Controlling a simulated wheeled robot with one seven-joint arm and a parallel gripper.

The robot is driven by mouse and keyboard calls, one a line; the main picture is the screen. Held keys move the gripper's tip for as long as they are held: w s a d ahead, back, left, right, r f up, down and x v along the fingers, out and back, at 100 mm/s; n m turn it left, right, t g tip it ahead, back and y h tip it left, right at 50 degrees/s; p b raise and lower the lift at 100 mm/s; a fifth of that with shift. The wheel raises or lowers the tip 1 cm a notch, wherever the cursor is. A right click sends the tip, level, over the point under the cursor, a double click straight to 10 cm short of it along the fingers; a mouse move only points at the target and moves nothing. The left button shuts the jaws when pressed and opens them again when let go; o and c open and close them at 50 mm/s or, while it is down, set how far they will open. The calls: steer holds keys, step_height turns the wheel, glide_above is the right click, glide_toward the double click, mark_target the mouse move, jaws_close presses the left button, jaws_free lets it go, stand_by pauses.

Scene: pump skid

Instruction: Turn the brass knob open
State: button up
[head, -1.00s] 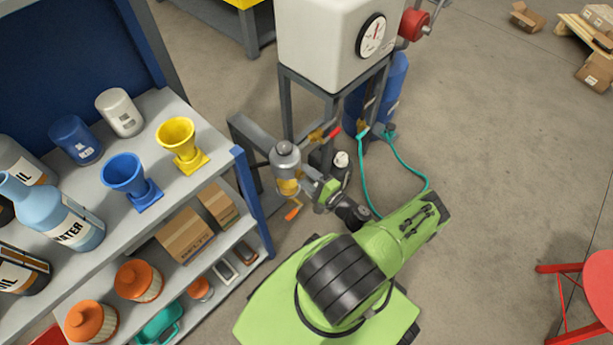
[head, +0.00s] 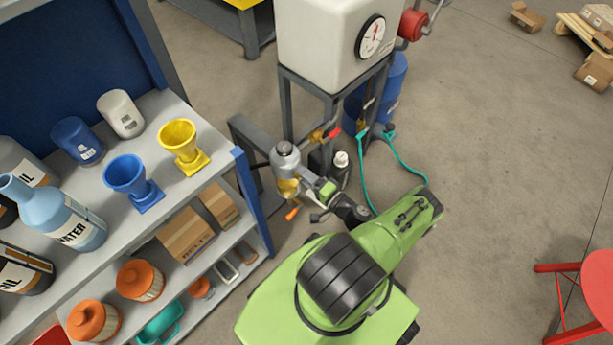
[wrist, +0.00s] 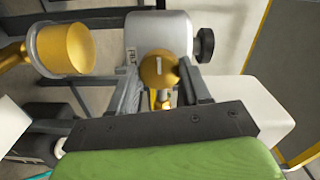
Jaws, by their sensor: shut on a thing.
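The brass knob (wrist: 159,69) is in the middle of the wrist view, a round golden face with a short pale mark, in front of a grey metal housing (wrist: 172,30). The two dark fingers of my gripper (wrist: 163,85) stand on either side of the knob and are shut on it. In the head view my gripper (head: 306,186) reaches the small grey unit (head: 285,157) beside the tank stand. My gripper and wrist hide the knob there, and I cannot tell its turn angle from that view.
A brass cylinder (wrist: 65,50) is close on the left in the wrist view, and a black side knob (wrist: 204,45) is on the right. The shelf (head: 246,190) with funnels and bottles stands left of my arm. A teal hose (head: 400,168) runs right of it. Open floor lies further right.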

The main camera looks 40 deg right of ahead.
stand_by(0.3)
steer(key=o, duration=1.1)
steer(key=shift+c, duration=0.2)
steer(key=shift+s, duration=0.1)
steer(key=s+p, duration=0.1)
steer(key=s, duration=1.4)
steer(key=shift+s+d, duration=0.2)
steer(key=shift+s, duration=0.1)
